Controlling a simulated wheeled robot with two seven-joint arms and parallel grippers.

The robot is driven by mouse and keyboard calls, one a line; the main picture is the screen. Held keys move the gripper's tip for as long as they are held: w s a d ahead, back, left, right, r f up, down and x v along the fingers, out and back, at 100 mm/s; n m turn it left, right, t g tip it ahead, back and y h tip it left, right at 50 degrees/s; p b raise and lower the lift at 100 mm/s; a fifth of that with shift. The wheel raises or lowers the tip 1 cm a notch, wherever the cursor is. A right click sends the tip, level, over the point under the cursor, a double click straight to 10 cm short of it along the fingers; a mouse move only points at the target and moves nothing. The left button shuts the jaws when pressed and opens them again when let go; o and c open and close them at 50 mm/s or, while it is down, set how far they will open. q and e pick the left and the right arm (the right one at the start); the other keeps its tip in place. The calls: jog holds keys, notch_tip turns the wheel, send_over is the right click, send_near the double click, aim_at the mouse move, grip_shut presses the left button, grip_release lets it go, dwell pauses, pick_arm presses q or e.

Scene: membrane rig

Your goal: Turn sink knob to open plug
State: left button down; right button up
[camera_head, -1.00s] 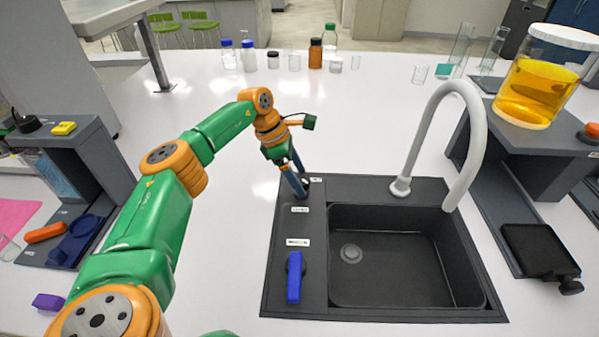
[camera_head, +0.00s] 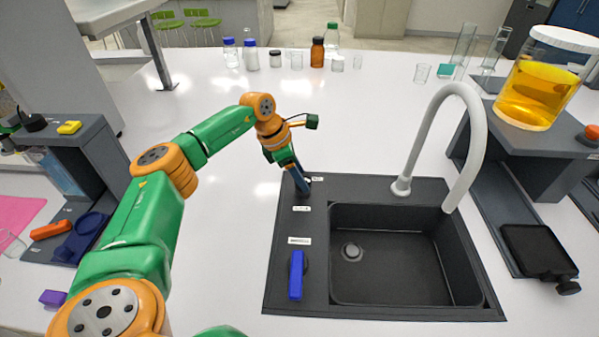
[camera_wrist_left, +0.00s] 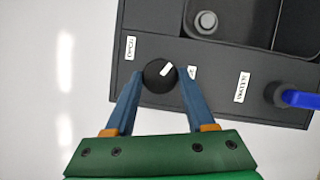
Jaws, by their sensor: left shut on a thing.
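The sink knob is a round black knob (camera_wrist_left: 160,73) with a white pointer mark, on the sink's dark left panel. In the left wrist view the pointer aims up and to the right, and white labels lie on either side of the knob. My left gripper (camera_head: 303,187) reaches down to the panel's far left corner. Its blue fingers (camera_wrist_left: 160,80) are shut on the knob's sides. The sink plug (camera_head: 352,252) is a round grey disc in the basin floor; it also shows in the left wrist view (camera_wrist_left: 206,20). My right gripper is not in view.
A blue lever (camera_head: 296,275) stands on the near part of the panel. The white curved faucet (camera_head: 474,150) rises behind the basin (camera_head: 400,290). Several bottles (camera_head: 317,52) stand at the back. A stand with a yellow-filled jar (camera_head: 537,90) is at right.

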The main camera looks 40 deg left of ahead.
pick_arm(q)
jog(key=n+y+p, duration=0.1)
jog(key=n, duration=0.2)
jog(key=shift+d+r+n+t, duration=0.1)
jog(key=shift+n+t, duration=0.2)
jog(key=shift+t, duration=0.1)
jog(key=n+y, duration=0.1)
jog(key=n, duration=0.1)
jog(key=shift+d+n, duration=0.1)
jog(key=shift+n, duration=0.3)
jog(key=n+y, duration=0.1)
jog(key=n, duration=0.1)
jog(key=n+y+b, duration=0.1)
jog(key=n, duration=0.1)
jog(key=shift+d+t, duration=0.15)
jog(key=shift+t, duration=0.15)
jog(key=shift+d+n+y+b, duration=0.1)
jog(key=shift+n+y+b, duration=0.8)
jog(key=shift+n, duration=1.5)
jog(key=shift+c, duration=1.2)
grip_release()
